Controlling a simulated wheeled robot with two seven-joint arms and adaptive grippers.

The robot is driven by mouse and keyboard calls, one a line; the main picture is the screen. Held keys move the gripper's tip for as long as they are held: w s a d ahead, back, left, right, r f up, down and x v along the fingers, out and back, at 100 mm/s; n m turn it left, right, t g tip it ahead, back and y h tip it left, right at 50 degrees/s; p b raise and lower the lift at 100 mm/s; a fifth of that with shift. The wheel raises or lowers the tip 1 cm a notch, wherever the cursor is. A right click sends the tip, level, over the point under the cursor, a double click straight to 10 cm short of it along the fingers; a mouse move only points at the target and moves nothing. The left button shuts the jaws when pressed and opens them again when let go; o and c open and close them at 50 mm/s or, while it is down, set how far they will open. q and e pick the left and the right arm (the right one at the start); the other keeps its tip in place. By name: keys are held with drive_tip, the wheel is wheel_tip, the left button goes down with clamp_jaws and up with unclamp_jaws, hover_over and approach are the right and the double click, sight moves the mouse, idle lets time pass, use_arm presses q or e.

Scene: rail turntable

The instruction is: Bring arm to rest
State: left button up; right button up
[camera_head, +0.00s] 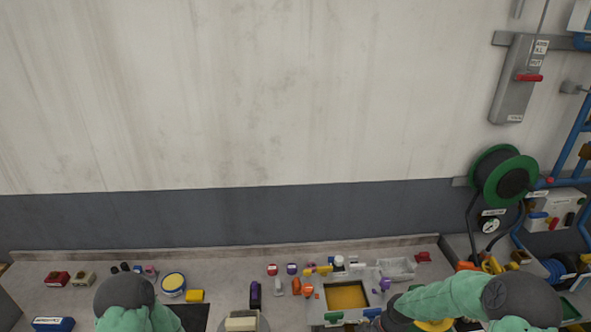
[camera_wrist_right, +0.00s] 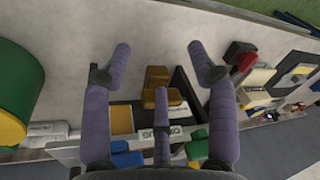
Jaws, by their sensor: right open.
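My right arm (camera_head: 455,300) reaches in from the lower right of the head view, over the right part of the bench. In the right wrist view my right gripper (camera_wrist_right: 160,62) has its purple-grey fingers spread wide with nothing between the tips. Brown blocks and a dark tray edge show beyond the fingers, apart from them. My left arm (camera_head: 130,305) shows at the lower left of the head view; its gripper is out of view. A round plate with a pale block (camera_head: 241,323) sits at the bottom edge between the arms.
A tray with a yellow floor (camera_head: 345,296) and several small coloured parts lie left of my right arm. A green hose reel (camera_head: 503,177) and blue pipes stand at the right. A yellow-lidded tub (camera_head: 173,283) is near my left arm.

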drive_tip(key=s+a+f+m, duration=0.3)
drive_tip(key=s+f+m, duration=0.15)
drive_tip(key=s, duration=0.25)
drive_tip(key=s+a+f+m+y, duration=0.1)
drive_tip(key=s+a+f+m, duration=0.35)
drive_tip(key=s, duration=0.25)
drive_tip(key=s+a+f+m, duration=0.3)
drive_tip(key=s+f+m, duration=0.15)
drive_tip(key=s, duration=0.25)
wheel_tip(320, 180, down, 21)
drive_tip(key=w+a+n+b, duration=0.1)
drive_tip(key=w+b, duration=0.1)
drive_tip(key=b, duration=2.1)
drive_tip(key=shift+w+r+b, duration=0.15)
drive_tip(key=shift+r+b, duration=0.05)
drive_tip(key=shift+b, duration=0.2)
